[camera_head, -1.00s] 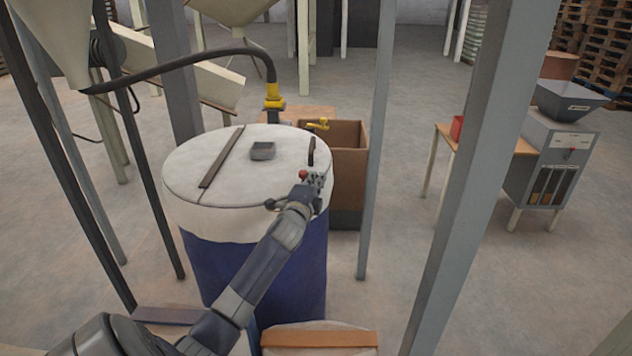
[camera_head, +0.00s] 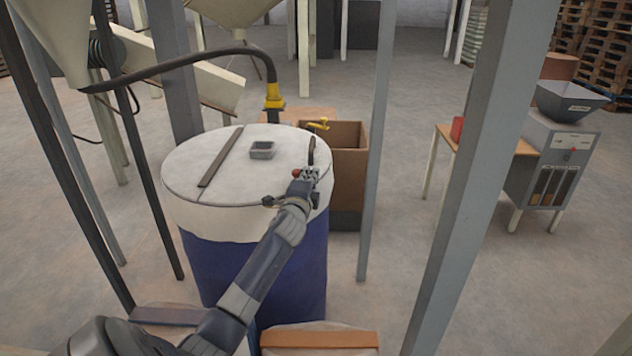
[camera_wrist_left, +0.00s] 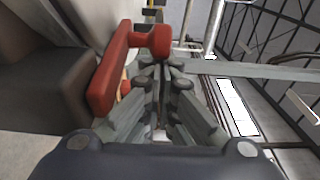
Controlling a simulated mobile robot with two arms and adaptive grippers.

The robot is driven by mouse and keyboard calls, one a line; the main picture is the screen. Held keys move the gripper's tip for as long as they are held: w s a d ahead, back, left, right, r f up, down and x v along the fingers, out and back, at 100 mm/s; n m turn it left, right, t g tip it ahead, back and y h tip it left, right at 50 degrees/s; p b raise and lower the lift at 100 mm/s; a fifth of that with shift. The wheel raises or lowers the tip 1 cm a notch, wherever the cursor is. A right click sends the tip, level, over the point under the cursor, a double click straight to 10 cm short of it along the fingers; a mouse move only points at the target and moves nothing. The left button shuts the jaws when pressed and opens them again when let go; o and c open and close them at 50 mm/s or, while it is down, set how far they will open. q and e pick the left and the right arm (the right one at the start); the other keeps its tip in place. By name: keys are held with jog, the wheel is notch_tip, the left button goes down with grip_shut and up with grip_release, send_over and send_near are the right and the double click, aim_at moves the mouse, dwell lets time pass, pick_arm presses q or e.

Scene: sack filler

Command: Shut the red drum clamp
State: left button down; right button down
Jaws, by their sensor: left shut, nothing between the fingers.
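The red drum clamp (camera_wrist_left: 113,70) shows large in the left wrist view, as a red bar with a rounded knob at its end. In the head view only a small red knob (camera_head: 296,173) shows, at the right side of the blue drum's white lid (camera_head: 215,165). My left gripper (camera_head: 311,172) is at this side of the lid, beside the red knob. In the left wrist view its closed fingers (camera_wrist_left: 160,75) are just right of the red bar and below the knob, with nothing between them. I cannot tell whether they touch it. My right gripper is not in view.
The blue drum (camera_head: 300,265) stands between grey posts, with one post (camera_head: 376,140) close on the right. A brown box (camera_head: 348,165) stands behind the drum. A yellow-ended hose (camera_head: 273,95) hangs behind the lid. Open floor (camera_head: 400,310) lies to the right.

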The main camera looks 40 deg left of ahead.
pick_arm(q)
jog(key=shift+s+a+n+g+y+b, duration=0.25)
jog(key=shift+a+n+g+y+b, duration=0.15)
jog(key=shift+a+n+g+y, duration=0.3)
jog(key=shift+s+a+n+g+y+b, duration=0.2)
jog(key=shift+a+n+g+y+b, duration=0.25)
jog(key=shift+n+y, duration=0.35)
jog(key=shift+s+f, duration=0.1)
